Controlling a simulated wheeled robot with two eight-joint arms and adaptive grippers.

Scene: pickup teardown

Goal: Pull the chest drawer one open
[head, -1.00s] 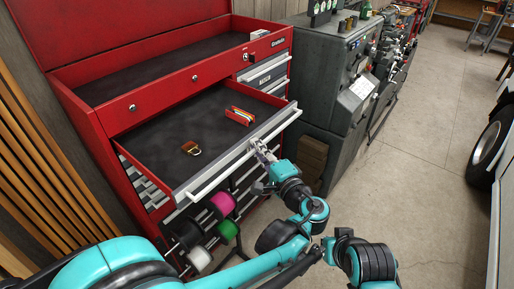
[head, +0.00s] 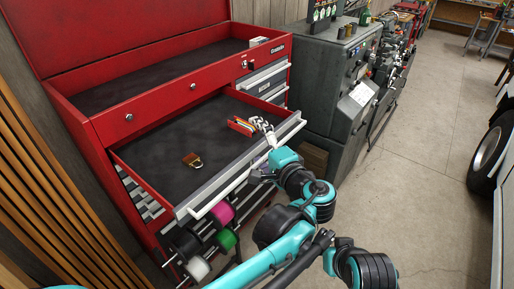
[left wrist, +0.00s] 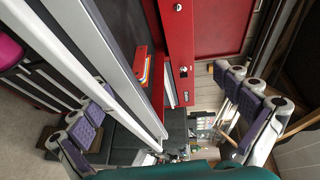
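The red tool chest's wide top drawer (head: 165,140) stands open in the head view, its dark-lined tray showing. A pale bar handle (head: 232,186) runs along its front; it also shows in the left wrist view (left wrist: 62,48). My left gripper (head: 262,125) is at the right part of the drawer front, its fingers reaching above the front edge. My right gripper is not in view.
A brass padlock (head: 192,160) and a red item (head: 240,125) lie in the drawer. Coloured spools (head: 222,213) hang below its front. A grey machine (head: 335,85) stands right of the chest.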

